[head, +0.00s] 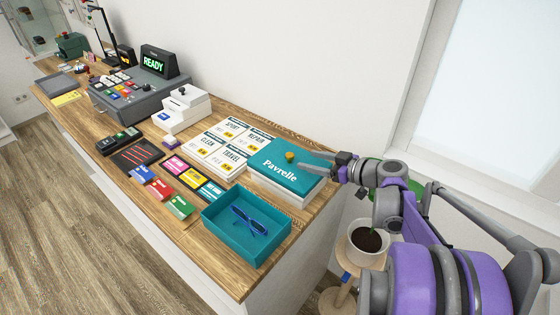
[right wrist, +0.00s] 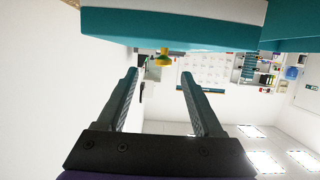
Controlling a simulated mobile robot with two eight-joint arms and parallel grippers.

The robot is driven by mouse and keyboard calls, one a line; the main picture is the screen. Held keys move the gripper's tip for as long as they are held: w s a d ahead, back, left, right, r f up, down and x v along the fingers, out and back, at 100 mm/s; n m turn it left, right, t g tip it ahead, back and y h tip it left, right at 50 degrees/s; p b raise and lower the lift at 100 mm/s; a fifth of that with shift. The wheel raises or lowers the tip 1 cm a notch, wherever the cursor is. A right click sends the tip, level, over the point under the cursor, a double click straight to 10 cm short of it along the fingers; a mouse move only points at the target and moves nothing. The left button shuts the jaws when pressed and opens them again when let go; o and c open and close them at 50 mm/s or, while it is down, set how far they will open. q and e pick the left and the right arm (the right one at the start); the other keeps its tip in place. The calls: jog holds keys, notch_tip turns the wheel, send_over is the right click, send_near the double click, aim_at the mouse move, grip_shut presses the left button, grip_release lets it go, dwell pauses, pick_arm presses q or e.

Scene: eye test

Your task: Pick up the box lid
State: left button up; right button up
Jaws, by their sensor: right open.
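The teal box lid (head: 283,171) marked "Pavrelle" lies flat on a white block or box near the counter's right end. A small yellow knob (head: 290,157) stands on its top. In the right wrist view the lid (right wrist: 170,31) shows along the top, with the knob (right wrist: 164,58) pointing down in the picture. My right gripper (head: 304,160) reaches in from the right, low over the lid. In the right wrist view my right gripper (right wrist: 159,74) is open and empty, with the knob just beyond and between its fingertips. My left gripper is out of view.
An open teal box (head: 218,226) holding blue glasses (head: 249,221) stands at the counter's front corner. Several cards (head: 224,145) lie left of the lid. A grey register (head: 133,101) stands further back. A potted plant (head: 369,241) stands below my right arm. The wall is close behind.

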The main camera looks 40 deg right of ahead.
aim_at(293, 157)
jog(key=x, duration=0.3)
jog(key=shift+s, duration=0.1)
jog(key=x, duration=0.4)
jog(key=shift+a+r, duration=0.15)
jog(key=shift+a, duration=0.25)
jog(key=shift+w, duration=0.6)
jog(key=shift+s, duration=0.1)
grip_shut()
